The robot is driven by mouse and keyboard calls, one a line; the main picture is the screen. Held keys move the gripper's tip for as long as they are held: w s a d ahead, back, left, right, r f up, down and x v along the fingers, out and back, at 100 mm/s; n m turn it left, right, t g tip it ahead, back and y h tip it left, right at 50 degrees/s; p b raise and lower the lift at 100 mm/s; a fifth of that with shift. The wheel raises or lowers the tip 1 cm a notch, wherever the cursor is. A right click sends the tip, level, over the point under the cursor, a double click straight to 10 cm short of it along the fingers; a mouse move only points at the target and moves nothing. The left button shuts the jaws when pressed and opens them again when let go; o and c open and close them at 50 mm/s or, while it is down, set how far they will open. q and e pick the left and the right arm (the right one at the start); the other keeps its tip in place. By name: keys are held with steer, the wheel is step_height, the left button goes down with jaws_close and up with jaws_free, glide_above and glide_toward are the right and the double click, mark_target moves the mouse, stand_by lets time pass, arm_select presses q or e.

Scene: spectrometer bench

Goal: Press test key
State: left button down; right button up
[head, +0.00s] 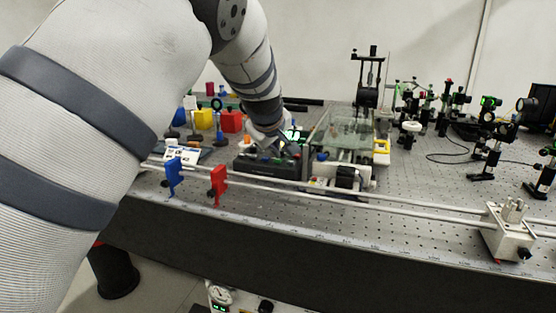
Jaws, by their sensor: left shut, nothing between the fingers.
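My left gripper (283,146) reaches over the bench and points down at a black instrument box (262,167). It is shut with nothing in its fingers. Its tip is at or just above the box's top; I cannot tell whether it touches. A green-lit display (296,135) shows just behind the gripper. The test key cannot be made out; the gripper and wrist hide part of the box top. My right gripper is not in view.
The perforated bench (420,180) carries a rail with a blue holder (174,177) and a red holder (218,186) in front of the box. A glass-topped stage (347,132) stands to the right. Colored blocks, including a red one (231,121), lie behind left. Optics posts crowd the far right.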

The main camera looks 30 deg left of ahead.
arm_select(q)
steer(key=shift+f, duration=0.5)
stand_by(0.6)
steer(key=shift+r, duration=0.95)
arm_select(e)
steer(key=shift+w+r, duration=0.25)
arm_select(q)
steer(key=shift+r+p, duration=0.4)
steer(key=shift+r, duration=2.1)
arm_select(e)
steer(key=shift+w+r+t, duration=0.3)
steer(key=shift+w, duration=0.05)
